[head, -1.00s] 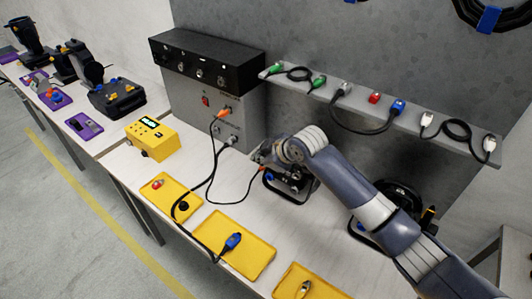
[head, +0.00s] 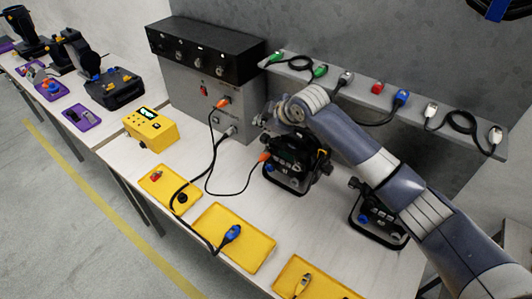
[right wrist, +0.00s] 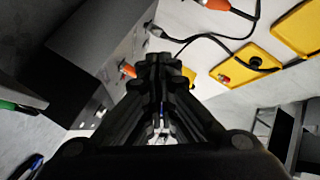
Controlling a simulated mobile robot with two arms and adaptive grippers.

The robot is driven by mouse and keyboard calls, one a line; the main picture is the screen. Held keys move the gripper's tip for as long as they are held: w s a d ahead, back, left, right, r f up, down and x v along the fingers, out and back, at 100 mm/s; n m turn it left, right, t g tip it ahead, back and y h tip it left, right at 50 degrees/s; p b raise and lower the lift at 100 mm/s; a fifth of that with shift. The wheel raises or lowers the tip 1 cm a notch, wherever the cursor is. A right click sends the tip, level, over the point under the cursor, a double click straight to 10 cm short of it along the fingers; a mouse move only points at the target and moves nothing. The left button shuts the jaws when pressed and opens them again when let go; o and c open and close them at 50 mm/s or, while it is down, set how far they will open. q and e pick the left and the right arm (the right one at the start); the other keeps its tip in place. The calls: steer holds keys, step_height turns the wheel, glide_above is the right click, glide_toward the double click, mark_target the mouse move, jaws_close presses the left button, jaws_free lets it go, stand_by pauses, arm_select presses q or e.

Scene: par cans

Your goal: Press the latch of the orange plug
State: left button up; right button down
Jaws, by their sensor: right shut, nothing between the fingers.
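A second orange plug (head: 264,157) is at the cable's other end, against a black par can (head: 290,165). My right gripper (head: 264,116) is in front of the grey box, to the right of the first plug and apart from it. In the right wrist view my right gripper's fingers (right wrist: 158,65) are closed together and empty. The latch is too small to make out. My left gripper is not in view.
Yellow trays (head: 262,258) line the table's front edge, one with a blue plug (head: 231,233). A yellow tester (head: 151,130) stands left. A shelf (head: 375,98) with cables runs along the back wall. Another par can (head: 378,215) stands near my right arm.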

steer(key=b, duration=0.5)
glide_above(264, 154)
step_height(264, 154, down, 7)
steer(key=shift+r, duration=0.15)
steer(key=shift+f+b, duration=0.4)
steer(key=shift+f, duration=0.15)
steer(key=shift+f, duration=0.2)
stand_by(0.4)
steer(key=shift+f, duration=0.3)
steer(key=shift+f, duration=0.4)
stand_by(0.8)
steer(key=shift+r+p, duration=0.75)
steer(key=shift+r, duration=0.05)
